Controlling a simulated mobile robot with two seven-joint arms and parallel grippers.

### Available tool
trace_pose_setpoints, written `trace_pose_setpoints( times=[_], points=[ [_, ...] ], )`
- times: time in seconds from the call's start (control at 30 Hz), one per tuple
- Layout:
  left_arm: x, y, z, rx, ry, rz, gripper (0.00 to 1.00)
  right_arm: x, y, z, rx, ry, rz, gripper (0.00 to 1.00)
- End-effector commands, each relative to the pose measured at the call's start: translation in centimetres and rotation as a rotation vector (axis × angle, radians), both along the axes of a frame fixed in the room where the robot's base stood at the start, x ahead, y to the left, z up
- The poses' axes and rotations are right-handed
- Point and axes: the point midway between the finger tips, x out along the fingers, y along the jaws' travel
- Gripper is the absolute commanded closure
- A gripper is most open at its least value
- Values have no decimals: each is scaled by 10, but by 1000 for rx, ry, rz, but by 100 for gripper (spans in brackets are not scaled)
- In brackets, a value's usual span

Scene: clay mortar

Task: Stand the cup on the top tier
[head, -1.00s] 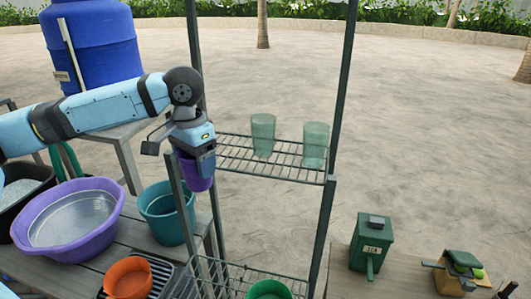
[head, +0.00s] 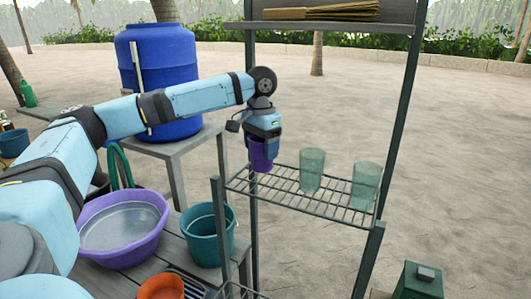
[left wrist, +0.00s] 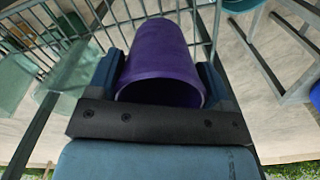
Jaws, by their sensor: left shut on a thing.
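The purple cup (head: 261,158) hangs in my left gripper (head: 263,139), whose fingers are shut on it. In the left wrist view the cup (left wrist: 158,55) sits between the two fingers, its open mouth toward the camera. In the head view it appears upright at the left end of the wire tier (head: 290,200). I cannot tell whether its base touches the wires. Two clear green glasses (head: 312,170) (head: 365,186) stand to its right on that tier. A higher shelf (head: 325,27) crosses above. My right gripper is not in view.
A straw broom (head: 320,12) lies on the higher shelf. Rack posts (head: 400,115) rise beside the wire tier. A blue barrel (head: 165,75), purple basin (head: 122,222) and teal bucket (head: 203,236) stand to the left. Wires in front of the glasses are bare.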

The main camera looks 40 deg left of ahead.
Motion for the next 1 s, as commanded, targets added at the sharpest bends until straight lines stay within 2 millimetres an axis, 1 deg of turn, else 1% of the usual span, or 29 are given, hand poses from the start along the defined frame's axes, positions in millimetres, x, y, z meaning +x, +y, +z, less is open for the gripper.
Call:
trace_pose_setpoints(
  times=[0.03, 0.17, 0.23, 0.3, 0.4, 0.5, 0.73, 0.87, 0.9, 0.97, 1.0],
  points=[
    [6, 1, 1, 0, 0, 1, 51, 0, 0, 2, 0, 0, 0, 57],
    [15, 4, 0, -1, 0, 0, 51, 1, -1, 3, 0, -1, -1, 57],
    [23, 7, 1, 0, -1, 1, 51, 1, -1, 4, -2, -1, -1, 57],
    [20, 7, -13, 1, 3, 0, 51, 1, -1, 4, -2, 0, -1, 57],
    [20, 7, -27, 0, 1, 0, 51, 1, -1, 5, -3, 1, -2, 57],
    [20, 7, -34, -1, 0, 0, 51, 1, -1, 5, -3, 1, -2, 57],
    [20, 6, -36, -1, 0, 0, 51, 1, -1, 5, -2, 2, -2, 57],
    [20, 6, -37, -1, 1, 0, 51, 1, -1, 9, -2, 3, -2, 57],
    [20, 6, -39, -1, 1, 0, 25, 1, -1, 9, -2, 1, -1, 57],
    [20, 6, -39, -1, 0, 0, 11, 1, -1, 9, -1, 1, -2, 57],
    [20, 6, -39, -1, 0, 0, 2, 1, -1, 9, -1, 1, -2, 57]
  ],
)
